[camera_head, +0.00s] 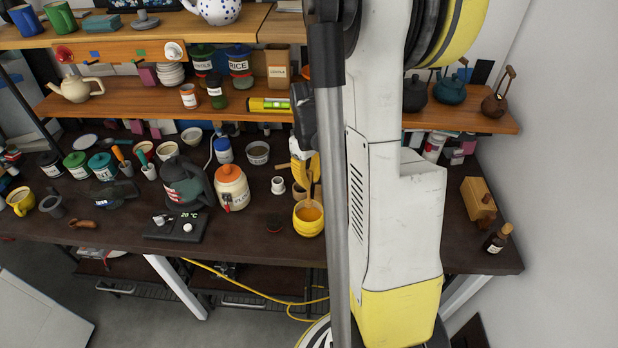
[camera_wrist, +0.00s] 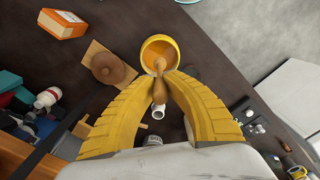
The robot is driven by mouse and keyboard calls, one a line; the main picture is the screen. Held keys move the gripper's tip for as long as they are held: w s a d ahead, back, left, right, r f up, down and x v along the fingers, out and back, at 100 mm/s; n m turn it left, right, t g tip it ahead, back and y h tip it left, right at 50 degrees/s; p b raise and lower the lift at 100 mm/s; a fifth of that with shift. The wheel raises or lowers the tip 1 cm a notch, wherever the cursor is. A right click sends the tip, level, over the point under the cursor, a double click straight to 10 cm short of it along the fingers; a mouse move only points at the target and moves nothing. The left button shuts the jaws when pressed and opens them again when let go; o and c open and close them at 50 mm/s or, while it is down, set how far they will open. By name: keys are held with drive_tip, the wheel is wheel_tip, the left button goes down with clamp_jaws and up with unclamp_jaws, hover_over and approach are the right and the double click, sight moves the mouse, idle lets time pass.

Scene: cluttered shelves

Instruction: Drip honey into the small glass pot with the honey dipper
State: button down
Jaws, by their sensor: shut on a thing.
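A yellow bowl of orange honey (camera_head: 309,228) stands near the table's front edge, left of my arm's column. It also shows at the top centre of the wrist view (camera_wrist: 147,46). My gripper (camera_head: 308,175) is above the bowl, its yellow fingers (camera_wrist: 160,82) shut on the handle of the wooden honey dipper (camera_wrist: 158,92). The dipper's far end reaches over or into the honey; I cannot tell whether it touches. I cannot make out the small glass pot for certain. A small white cup (camera_head: 278,186) stands behind the bowl to the left.
A cream canister with an orange lid (camera_head: 232,190) and a dark kettle (camera_head: 186,185) stand left of the bowl. A brown round thing (camera_wrist: 110,66) rests on a wooden board in the wrist view. A dark corked bottle (camera_head: 496,240) stands far right. Shelves overhang the table's back.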

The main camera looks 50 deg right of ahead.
sight(309, 200)
wheel_tip(309, 200, down, 10)
drive_tip(key=b, duration=0.8)
drive_tip(key=shift+r, duration=0.1)
idle(0.4)
wheel_tip(309, 200, up, 10)
drive_tip(key=p, duration=0.6)
drive_tip(key=shift+f+p, duration=0.2)
drive_tip(key=shift+p, duration=0.1)
drive_tip(key=shift+f, duration=0.1)
drive_tip(key=w+a+b, duration=0.1)
drive_tip(key=w+a, duration=0.6)
drive_tip(key=a, duration=0.1)
drive_tip(key=shift+w, duration=0.35)
drive_tip(key=shift+f, duration=0.1)
